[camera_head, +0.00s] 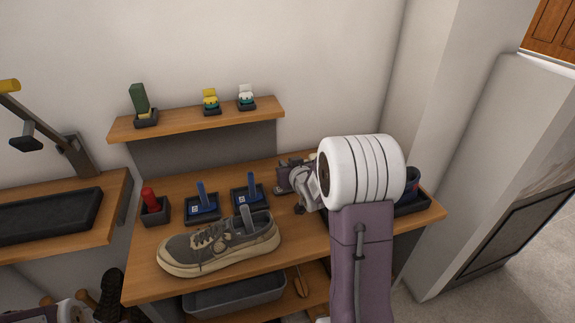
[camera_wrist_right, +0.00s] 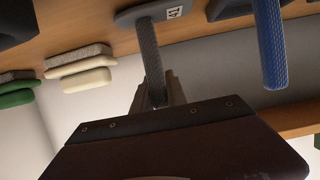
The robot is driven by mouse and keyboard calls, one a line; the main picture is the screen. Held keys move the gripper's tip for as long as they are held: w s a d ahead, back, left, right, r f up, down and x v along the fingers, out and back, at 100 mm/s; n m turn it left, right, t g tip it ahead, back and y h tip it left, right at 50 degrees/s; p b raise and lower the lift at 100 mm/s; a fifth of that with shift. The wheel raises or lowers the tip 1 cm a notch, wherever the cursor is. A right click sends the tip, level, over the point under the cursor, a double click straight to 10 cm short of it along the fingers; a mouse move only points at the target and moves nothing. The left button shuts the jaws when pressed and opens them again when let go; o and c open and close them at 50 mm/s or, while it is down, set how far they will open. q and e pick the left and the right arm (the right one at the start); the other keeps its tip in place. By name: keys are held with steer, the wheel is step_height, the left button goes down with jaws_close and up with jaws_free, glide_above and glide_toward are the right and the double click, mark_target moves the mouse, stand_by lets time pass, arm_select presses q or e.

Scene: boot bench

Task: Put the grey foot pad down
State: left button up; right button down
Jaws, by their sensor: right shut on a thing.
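My right gripper (camera_head: 290,182) is over the back of the bench, right of the blue pads, largely hidden by my own wrist. In the right wrist view it (camera_wrist_right: 157,95) is shut on the upright handle of the grey foot pad (camera_wrist_right: 140,14). The pad has a pale label and lies close to the wooden bench top; I cannot tell whether it touches.
Two blue pads with upright handles (camera_head: 202,205) (camera_head: 251,192) sit in dark trays left of my gripper. A red-handled item (camera_head: 150,203) stands at the left. A shelf (camera_head: 185,118) with small items runs behind. A dark tray (camera_head: 411,204) is at the right.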

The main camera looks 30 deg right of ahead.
steer(key=shift+f, duration=0.2)
steer(key=c, duration=1.3)
jaws_free()
steer(key=shift+c, duration=0.2)
steer(key=shift+r, duration=0.1)
steer(key=shift+r, duration=0.3)
steer(key=b+v, duration=0.3)
steer(key=v, duration=0.9)
steer(key=shift+f, duration=0.2)
steer(key=shift+d, duration=0.1)
